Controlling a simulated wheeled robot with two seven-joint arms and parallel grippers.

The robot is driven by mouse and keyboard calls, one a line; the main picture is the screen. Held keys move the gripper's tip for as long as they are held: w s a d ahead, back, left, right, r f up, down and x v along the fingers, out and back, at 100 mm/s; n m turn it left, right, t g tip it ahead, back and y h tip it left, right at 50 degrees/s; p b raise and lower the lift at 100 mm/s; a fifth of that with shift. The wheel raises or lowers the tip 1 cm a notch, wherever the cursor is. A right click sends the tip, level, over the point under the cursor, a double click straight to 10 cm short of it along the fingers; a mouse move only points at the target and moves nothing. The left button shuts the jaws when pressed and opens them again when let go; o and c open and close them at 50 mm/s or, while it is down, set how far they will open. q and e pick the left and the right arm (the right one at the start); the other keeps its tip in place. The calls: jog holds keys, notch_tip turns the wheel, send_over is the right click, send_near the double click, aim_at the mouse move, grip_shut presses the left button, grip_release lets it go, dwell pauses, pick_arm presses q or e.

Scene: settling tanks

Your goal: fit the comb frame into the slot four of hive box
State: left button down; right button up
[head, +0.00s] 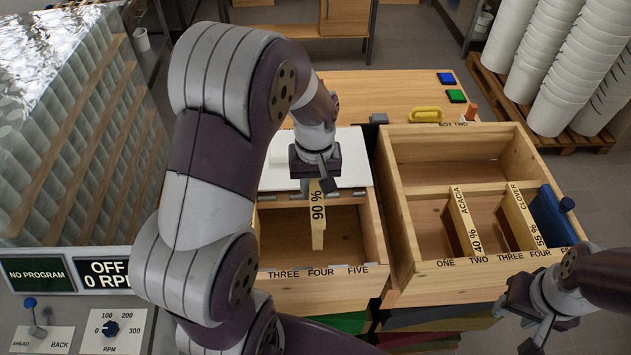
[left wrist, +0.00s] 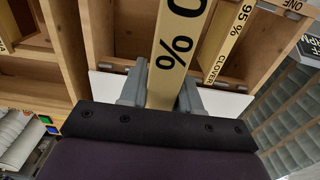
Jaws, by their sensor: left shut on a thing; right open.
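My left gripper (head: 316,178) is shut on a comb frame (head: 318,217) marked 90 %. The box's left part is hidden by my arm. In the left wrist view the held frame (left wrist: 178,45) is between the fingers (left wrist: 160,95). Another frame marked 95 % CLOVER (left wrist: 222,50) sits near the label ONE. My right gripper (head: 535,318) is open and empty, in front of the right box.
The right box (head: 455,272), marked BOX TWO, holds an ACACIA 40 % frame (head: 461,222), a CLOVER 55 % frame (head: 519,217) and a blue panel (head: 551,218). A white cover (head: 345,160) lies at the left box's back. A yellow handle (head: 425,114) is behind.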

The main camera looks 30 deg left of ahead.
pick_arm(q)
jog(key=f+b, duration=0.1)
jog(key=f, duration=0.1)
jog(key=f+b, duration=0.1)
jog(key=w+f+b, duration=0.1)
jog(key=f+b, duration=0.1)
jog(key=shift+f, duration=0.35)
jog(key=shift+w+f, duration=0.1)
jog(key=shift+f, duration=0.1)
jog(key=shift+w+f, duration=0.1)
jog(key=shift+w, duration=0.25)
jog(key=shift+s, duration=0.3)
pick_arm(e)
jog(key=f, duration=0.2)
jog(key=w+f, duration=0.1)
jog(key=f, duration=0.1)
jog(key=shift+w, duration=0.15)
pick_arm(q)
jog(key=shift+w, duration=0.15)
pick_arm(e)
jog(key=shift+w, duration=0.1)
pick_arm(q)
jog(key=shift+w, duration=0.15)
pick_arm(e)
jog(key=shift+w, duration=0.1)
